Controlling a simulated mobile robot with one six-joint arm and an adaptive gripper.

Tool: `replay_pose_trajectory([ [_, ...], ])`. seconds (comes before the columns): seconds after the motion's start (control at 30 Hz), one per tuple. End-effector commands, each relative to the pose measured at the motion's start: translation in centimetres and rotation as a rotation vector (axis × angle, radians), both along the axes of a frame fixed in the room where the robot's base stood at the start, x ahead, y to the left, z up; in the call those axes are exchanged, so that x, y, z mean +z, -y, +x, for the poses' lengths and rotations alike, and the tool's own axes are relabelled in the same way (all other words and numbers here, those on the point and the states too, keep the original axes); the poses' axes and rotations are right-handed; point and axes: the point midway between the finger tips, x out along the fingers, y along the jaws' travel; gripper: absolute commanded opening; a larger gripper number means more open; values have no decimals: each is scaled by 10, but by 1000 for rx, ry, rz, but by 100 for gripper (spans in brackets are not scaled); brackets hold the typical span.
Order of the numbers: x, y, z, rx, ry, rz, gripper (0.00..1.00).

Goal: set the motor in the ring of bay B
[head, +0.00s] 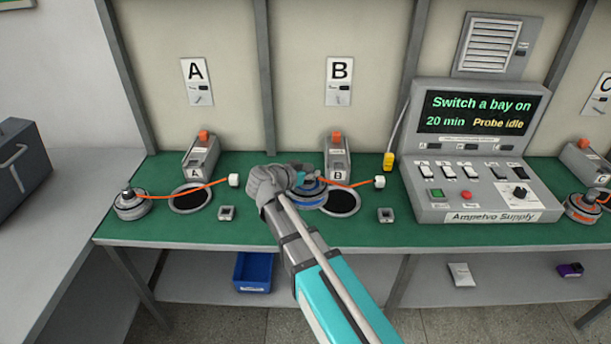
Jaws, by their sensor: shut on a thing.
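The motor (311,199), a round grey hub with a blue band, is at the left of the ring of bay B (356,207). My gripper (295,182) is shut on it, and my wrist hides much of the motor and the fingertips. The motor appears to overlap the ring's left edge in the head view; whether it touches the bench or the ring I cannot tell. The ring's dark inside shows open to the right. An orange cable runs from the motor over the ring to a white plug (380,181). The bay B unit (338,160) stands behind.
Left, another motor (131,205) sits beside the ring of bay A (190,208), its orange cable crossing that ring. The supply console (475,213) stands right of bay B, with a yellow probe (388,161) at its side. Small grey sockets (386,215) sit near the rings.

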Motion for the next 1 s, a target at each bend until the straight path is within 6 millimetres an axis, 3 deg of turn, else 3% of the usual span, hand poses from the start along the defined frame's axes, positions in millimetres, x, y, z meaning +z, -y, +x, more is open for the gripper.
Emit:
replay_pose_trajectory([
  [1.0,1,60,65,0,2,-2,0],
])
